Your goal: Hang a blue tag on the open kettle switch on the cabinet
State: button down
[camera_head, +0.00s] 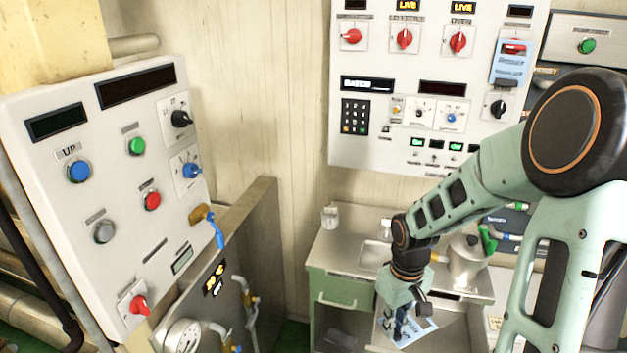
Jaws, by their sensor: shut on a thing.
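The white cabinet (345,140) on the back wall has a row of red rotary switches along its top. The leftmost switch (352,37) has its handle turned sideways under a dark display. The two middle switches, one of them here (404,39), have upright handles under lit LIVE displays. A blue tag (508,66) hangs at the rightmost switch, under a dark display. My gripper (410,309) points down at the lower right, well below the cabinet, shut on another blue tag (418,332). The held tag is tilted and partly hidden by the fingers.
A green-fronted counter (335,266) with a sink (375,254) stands below the cabinet. A metal pot (465,262) is beside my wrist. A tilted control panel (60,205) and a metal partition (262,240) stand at left. Air before the bare wall is clear.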

jog(key=w+a+r+m, duration=0.2)
jog(key=a+r+m, duration=0.2)
jog(key=m, duration=0.1)
jog(key=shift+w+a+p, duration=0.15)
jog(key=shift+a+p, duration=0.05)
jog(key=shift+p, duration=0.1)
jog(key=shift+a, duration=0.1)
